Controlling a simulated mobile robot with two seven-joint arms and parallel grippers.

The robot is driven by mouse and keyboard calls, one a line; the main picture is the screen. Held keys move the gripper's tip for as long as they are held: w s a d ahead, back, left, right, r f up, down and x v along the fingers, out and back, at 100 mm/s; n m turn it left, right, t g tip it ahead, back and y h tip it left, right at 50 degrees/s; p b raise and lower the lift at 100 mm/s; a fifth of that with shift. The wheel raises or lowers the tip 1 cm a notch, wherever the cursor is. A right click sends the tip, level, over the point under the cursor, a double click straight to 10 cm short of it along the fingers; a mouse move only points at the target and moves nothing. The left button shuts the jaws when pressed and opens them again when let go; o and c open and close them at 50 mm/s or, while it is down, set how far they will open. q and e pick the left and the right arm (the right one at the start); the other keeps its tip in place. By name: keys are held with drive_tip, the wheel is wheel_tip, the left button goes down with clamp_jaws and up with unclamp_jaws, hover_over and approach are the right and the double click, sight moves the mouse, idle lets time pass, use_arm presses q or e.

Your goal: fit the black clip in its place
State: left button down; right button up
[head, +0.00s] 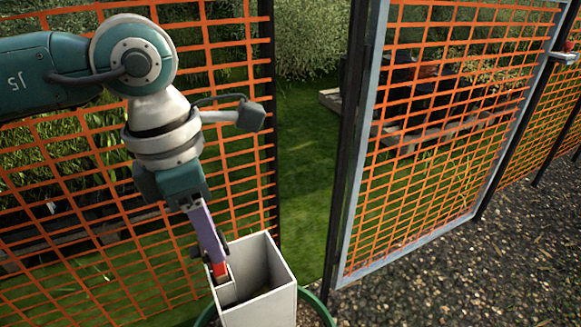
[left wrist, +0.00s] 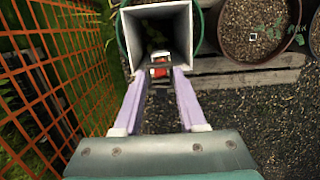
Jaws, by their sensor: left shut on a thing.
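My left gripper (head: 221,258) reaches down to the rim of an upright white square tube (head: 268,300), open at the top. Its lilac fingers are shut on a small red and pale piece (head: 219,270), at the tube's left wall. In the left wrist view the same piece (left wrist: 160,71) sits between the fingertips (left wrist: 162,76), at the near edge of the tube's mouth (left wrist: 182,22). I cannot tell whether the piece touches the wall. I cannot make out a separate black clip; dark parts show around the fingertips. My right gripper is out of view.
A green ring (head: 318,305) curves around the tube. Orange mesh fence (head: 70,240) stands close on the left; a grey-framed mesh panel (head: 440,130) is at the right. A gravel-filled round pot (left wrist: 252,28) and a timber edge (left wrist: 245,80) lie beside the tube.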

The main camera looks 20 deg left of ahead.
use_arm(q)
drive_tip(key=shift+f+b, duration=0.35)
drive_tip(key=shift+f, duration=0.3)
drive_tip(key=shift+f+b, duration=1.35)
drive_tip(key=shift+f, duration=0.15)
drive_tip(key=shift+f+b, duration=0.45)
drive_tip(key=shift+f, duration=0.1)
drive_tip(key=shift+c, duration=2)
unclamp_jaws()
